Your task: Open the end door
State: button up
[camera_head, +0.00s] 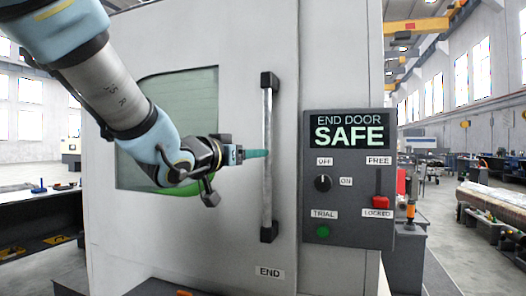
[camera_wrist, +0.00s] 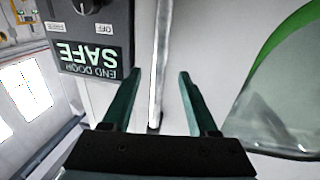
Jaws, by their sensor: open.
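The end door (camera_head: 240,265) is a pale grey panel marked END with a green-tinted window (camera_head: 180,100); it looks closed. Its handle (camera_head: 267,110) is an upright silver bar with black end mounts. My gripper (camera_head: 265,153) is at the bar's mid-height, coming from the left. In the wrist view my gripper (camera_wrist: 160,73) is open, and the handle bar (camera_wrist: 161,50) runs between its two green fingers, with gaps on both sides. I cannot tell how deep the bar sits between them. The control panel (camera_head: 347,240) right of the handle reads END DOOR SAFE.
The panel has a black OFF/ON knob (camera_head: 323,183), a green TRIAL button (camera_head: 323,231) and a red slider (camera_head: 380,202) down by LOCKED, below FREE. The knob's pointing is unclear. A workbench (camera_head: 40,205) stands at left; open floor (camera_head: 445,225) lies at right.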

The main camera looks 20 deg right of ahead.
jog(key=p+x, duration=0.2)
jog(key=x, duration=0.6)
jog(key=shift+d, duration=0.25)
jog(key=shift+w, duration=0.1)
grip_shut()
dwell(1.0)
